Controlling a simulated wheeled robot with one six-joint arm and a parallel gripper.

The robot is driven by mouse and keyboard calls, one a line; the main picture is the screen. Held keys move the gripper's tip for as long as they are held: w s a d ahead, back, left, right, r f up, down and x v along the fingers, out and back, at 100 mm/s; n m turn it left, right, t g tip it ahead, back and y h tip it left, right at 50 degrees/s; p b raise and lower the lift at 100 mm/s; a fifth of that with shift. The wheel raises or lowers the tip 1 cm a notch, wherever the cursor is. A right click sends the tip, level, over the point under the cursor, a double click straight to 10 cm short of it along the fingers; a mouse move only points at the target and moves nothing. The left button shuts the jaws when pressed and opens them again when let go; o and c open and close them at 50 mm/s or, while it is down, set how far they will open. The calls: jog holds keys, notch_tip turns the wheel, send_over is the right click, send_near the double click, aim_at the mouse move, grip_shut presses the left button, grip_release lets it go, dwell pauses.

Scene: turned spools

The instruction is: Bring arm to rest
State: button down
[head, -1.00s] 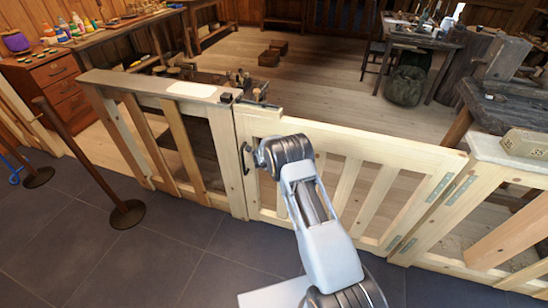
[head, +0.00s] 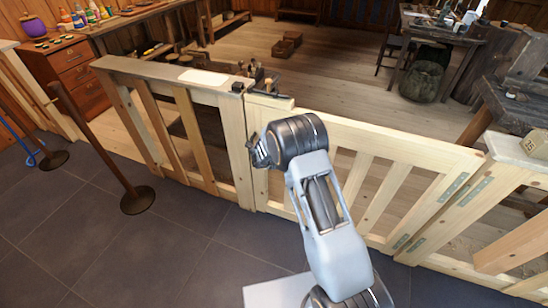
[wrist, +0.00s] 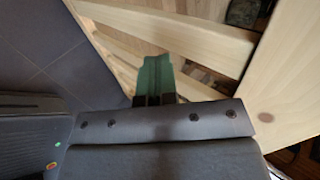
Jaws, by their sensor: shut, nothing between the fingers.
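My arm reaches up from the bottom of the head view, with its dark wrist joint in front of a pale wooden gate (head: 345,135). My gripper (head: 258,152) is at the left of that joint, in front of the gate's latch-side post. It is small and partly hidden there, and I cannot tell if it touches the wood. In the wrist view the fingers (wrist: 155,80) are together with nothing between them, and pale gate slats (wrist: 185,30) lie behind them.
A fence panel (head: 165,78) continues left of the gate, with a white card (head: 204,77) on top. A dark stand (head: 137,199) is on the tiled floor (head: 185,250) at left. Workbenches and stools are beyond the gate. Open tiles lie on this side.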

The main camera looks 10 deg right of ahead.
jog(key=s+a+r+n+g+y+p, duration=0.1)
jog(key=s+a+r+n+y, duration=0.25)
jog(key=s+a+n, duration=0.3)
jog(key=s+a+r+n+g+y, duration=0.25)
jog(key=s+a+n+y, duration=0.25)
jog(key=n, duration=0.3)
jog(key=s+d+r+n+h+p, duration=0.1)
jog(key=s+d+r+n, duration=0.4)
jog(key=s+r, duration=0.6)
jog(key=s+d+r+n+h+p, duration=0.2)
jog(key=s+d+r+n, duration=0.3)
jog(key=s+r, duration=0.6)
jog(key=shift+s+d+r+n+g+p, duration=0.35)
jog(key=shift+d+r+p, duration=0.15)
jog(key=shift+p, duration=0.4)
